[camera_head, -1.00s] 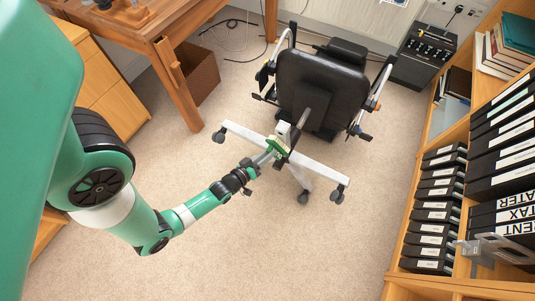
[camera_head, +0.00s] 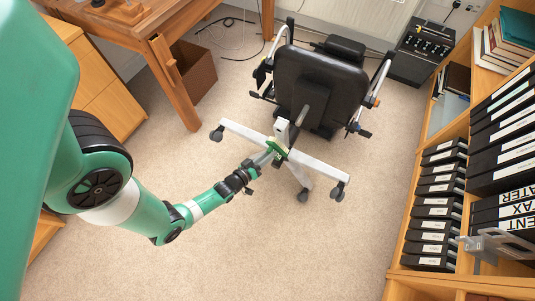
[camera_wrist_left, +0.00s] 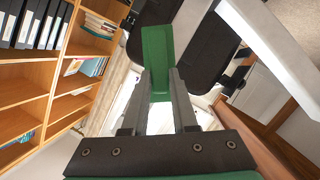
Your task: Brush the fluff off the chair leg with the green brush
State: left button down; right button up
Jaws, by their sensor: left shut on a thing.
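The green brush (camera_head: 277,149) is in my left gripper (camera_head: 266,158), at the white base of the office chair. It also shows in the left wrist view (camera_wrist_left: 157,48), standing out between the two grey fingers, which are shut on it. The brush overlaps the inner end of the white chair leg (camera_head: 320,168) that runs to the right; I cannot tell whether it touches. In the left wrist view, a white chair leg (camera_wrist_left: 266,42) crosses the upper right. I cannot make out any fluff. My right gripper is not in view.
The black chair seat and back (camera_head: 320,88) rise just behind the brush. A wooden desk (camera_head: 178,90) stands at the left and a shelf of black binders (camera_head: 437,205) at the right. Cables (camera_head: 235,40) lie at the back. The carpet (camera_head: 300,250) in front is clear.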

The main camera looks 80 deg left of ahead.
pick_arm(q)
jog(key=shift+r, duration=0.1)
notch_tip(320, 180, up, 8)
jog(key=d+p, duration=0.1)
jog(key=p, duration=0.6)
jog(key=shift+s, duration=0.45)
jog(key=s+d, duration=0.1)
jog(key=s+d+f, duration=0.1)
jog(key=d, duration=0.1)
jog(key=s+d, duration=0.1)
jog(key=shift+s+d+f, duration=0.2)
jog(key=shift+d+f, duration=0.05)
jog(key=shift+f, duration=0.15)
jog(key=shift+d, duration=0.1)
